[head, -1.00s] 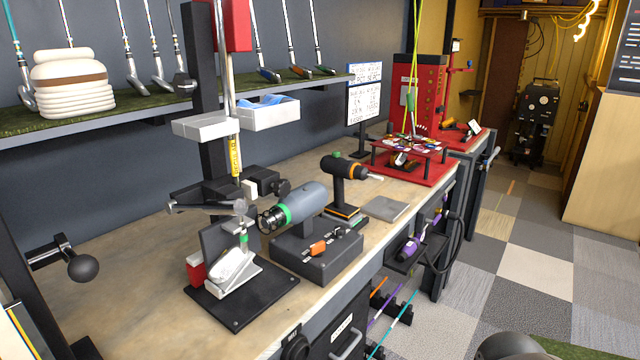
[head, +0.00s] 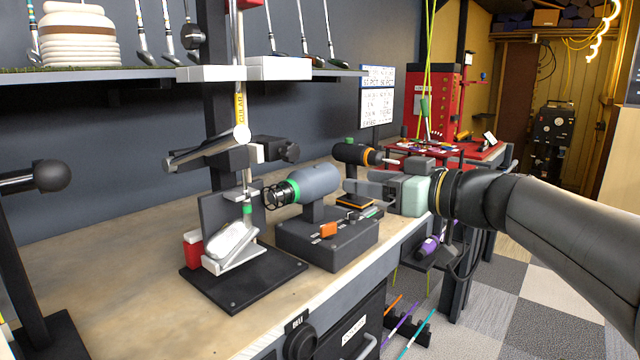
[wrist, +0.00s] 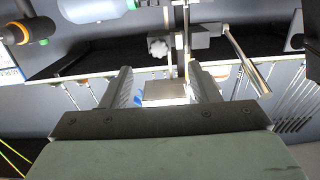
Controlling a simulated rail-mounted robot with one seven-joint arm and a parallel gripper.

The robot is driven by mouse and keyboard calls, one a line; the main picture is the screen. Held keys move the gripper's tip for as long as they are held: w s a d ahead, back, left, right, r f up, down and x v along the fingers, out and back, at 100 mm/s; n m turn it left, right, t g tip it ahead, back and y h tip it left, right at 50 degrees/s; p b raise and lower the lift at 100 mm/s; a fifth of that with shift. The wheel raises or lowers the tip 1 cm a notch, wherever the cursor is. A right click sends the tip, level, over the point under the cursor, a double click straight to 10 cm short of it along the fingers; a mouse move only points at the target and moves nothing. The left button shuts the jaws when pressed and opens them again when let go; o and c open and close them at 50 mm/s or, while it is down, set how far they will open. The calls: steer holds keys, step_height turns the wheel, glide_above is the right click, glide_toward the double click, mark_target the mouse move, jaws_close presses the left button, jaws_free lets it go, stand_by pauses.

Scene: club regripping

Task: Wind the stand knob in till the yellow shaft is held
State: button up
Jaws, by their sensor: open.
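The yellow shaft (head: 240,108) stands upright, its lower part passing by a dark clamp on the stand. The black stand knob (head: 291,152) is on the right side of that clamp, past a white block. In the wrist view the knob (wrist: 157,47) is a lobed grey shape beside the clamp block (wrist: 187,39). My gripper (head: 362,189) is open and empty, to the right of the knob and a little lower, pointing left. In the wrist view my gripper's fingers (wrist: 160,82) are spread apart and the knob is beyond them, not touched. I cannot tell whether the clamp grips the shaft.
A grey motor-like machine (head: 315,178) on a black base stands below the knob, between stand and gripper. A dark tool with an orange ring (head: 352,154) stands behind my gripper.

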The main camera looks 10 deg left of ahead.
steer(key=r, duration=0.1)
steer(key=p, duration=0.4)
glide_toward(295, 154)
steer(key=shift+n+t+y, duration=0.3)
steer(key=shift+n, duration=0.1)
steer(key=x, duration=1)
steer(key=shift+a+f, duration=0.15)
steer(key=shift+f, duration=0.2)
steer(key=c, duration=1)
